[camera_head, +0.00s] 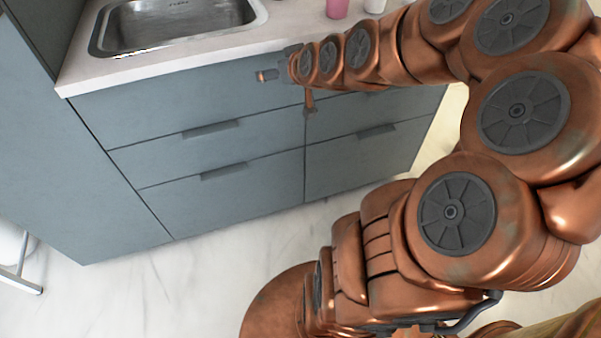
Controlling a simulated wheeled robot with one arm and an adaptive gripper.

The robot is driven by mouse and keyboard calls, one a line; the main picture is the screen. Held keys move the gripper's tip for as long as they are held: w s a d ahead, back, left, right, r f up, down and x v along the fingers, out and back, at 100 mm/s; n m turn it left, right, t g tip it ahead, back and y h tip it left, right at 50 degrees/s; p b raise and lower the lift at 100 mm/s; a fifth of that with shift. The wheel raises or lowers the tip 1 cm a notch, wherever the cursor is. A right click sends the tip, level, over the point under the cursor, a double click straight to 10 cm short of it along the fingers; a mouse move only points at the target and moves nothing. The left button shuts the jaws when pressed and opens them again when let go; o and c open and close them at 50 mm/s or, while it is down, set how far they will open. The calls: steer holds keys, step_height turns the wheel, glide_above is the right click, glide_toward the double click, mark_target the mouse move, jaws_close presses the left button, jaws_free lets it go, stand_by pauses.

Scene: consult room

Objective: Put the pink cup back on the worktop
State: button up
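A pink cup (337,9) stands at the top edge of the picture, on the pale worktop (285,27) to the right of the sink. Its upper part is cut off by the frame. My gripper (287,94) is in front of the blue-grey drawer fronts, below the worktop's front edge in the picture. Its two fingers are spread wide apart, one toward the left and one downward. Nothing shows between them. The gripper is apart from the pink cup.
A steel sink (247,23) is set into the worktop at the left. A white cup-like object (375,5) stands right of the pink cup, partly cut off. The drawers (222,154) below are shut. The marble floor (130,285) in front is clear at lower left.

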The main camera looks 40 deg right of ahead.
steer(key=s+a+f+n+g+y, duration=0.2)
steer(key=s+a+f+g, duration=0.45)
steer(key=s+a, duration=0.5)
steer(key=s+a+g, duration=0.4)
steer(key=s, duration=0.6)
steer(key=s+a+g, duration=0.4)
steer(key=s, duration=0.6)
steer(key=shift+s+f+h, duration=0.15)
steer(key=shift+s+h, duration=0.1)
steer(key=shift+h, duration=0.05)
step_height(320, 180, up, 18)
steer(key=t+p, duration=0.1)
steer(key=p, duration=1.5)
steer(key=shift+w+p, duration=0.4)
steer(key=shift+w, duration=0.05)
steer(key=shift+d, duration=0.1)
